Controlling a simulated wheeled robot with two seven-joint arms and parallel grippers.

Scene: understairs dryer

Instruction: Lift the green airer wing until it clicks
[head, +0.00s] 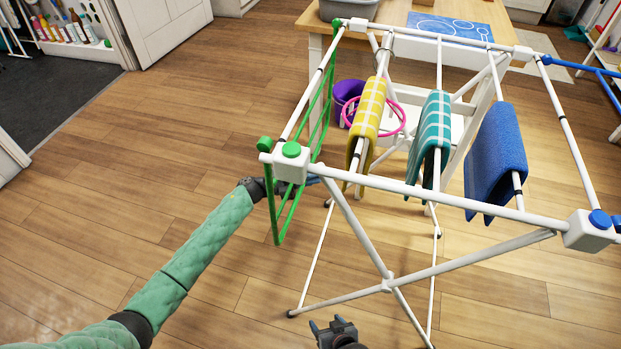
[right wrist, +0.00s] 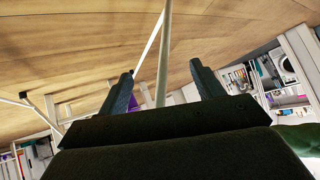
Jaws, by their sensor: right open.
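The green airer wing (head: 272,218) hangs down from the left side of the white drying airer (head: 455,196). Its green bars slope below the left rail. My left gripper (head: 312,181) is at the wing's near end, just below the corner with the green cap (head: 291,149). Its fingers are partly hidden by the bars and corner, so its grip is unclear. My right gripper (head: 334,325) is open and low, near the airer's front legs. In the right wrist view its open fingers (right wrist: 164,86) hold nothing; a white airer leg shows beyond them.
Yellow (head: 366,112), teal (head: 431,130) and blue (head: 496,155) cloths hang on the airer. A blue wing (head: 583,67) extends at right. A purple bucket (head: 346,96) and wooden table (head: 490,12) stand behind. The floor at left is clear.

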